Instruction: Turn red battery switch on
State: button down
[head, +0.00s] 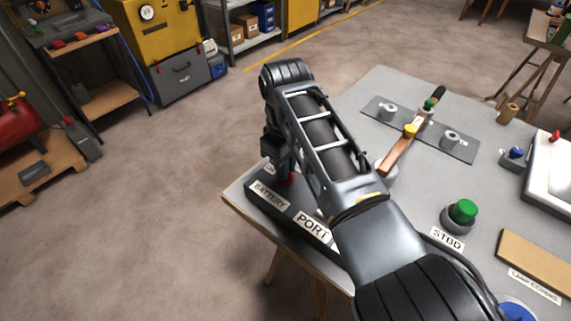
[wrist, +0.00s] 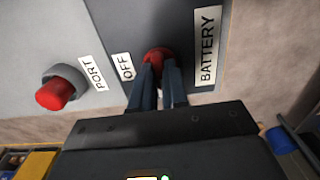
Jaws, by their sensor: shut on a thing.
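The red battery switch (wrist: 157,55) sits on a dark panel (wrist: 180,18), between the OFF label (wrist: 122,67) and the BATTERY label (wrist: 208,45) in the wrist view. My gripper (wrist: 159,72) is shut on its red knob, with one dark finger on each side. The fingers hide part of the knob, so its exact angle is hard to tell. In the head view, my gripper (head: 286,170) points down at the table's near left corner, beside the BATTERY label (head: 270,195). Only a little red of the switch shows there.
A red button (wrist: 55,93) stands by the PORT label (wrist: 92,73). A green button (head: 463,211) stands by the STBD label (head: 447,239). A dark plate (head: 377,106) with metal posts and a copper bar (head: 398,152) lies farther back. Open floor lies left of the table.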

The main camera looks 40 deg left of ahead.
dwell(0.3)
jog(key=c, duration=1.1)
grip_release()
jog(key=shift+c, duration=0.2)
jog(key=shift+r+b, duration=0.35)
jog(key=shift+r, duration=3.6)
jog(key=shift+f, duration=0.1)
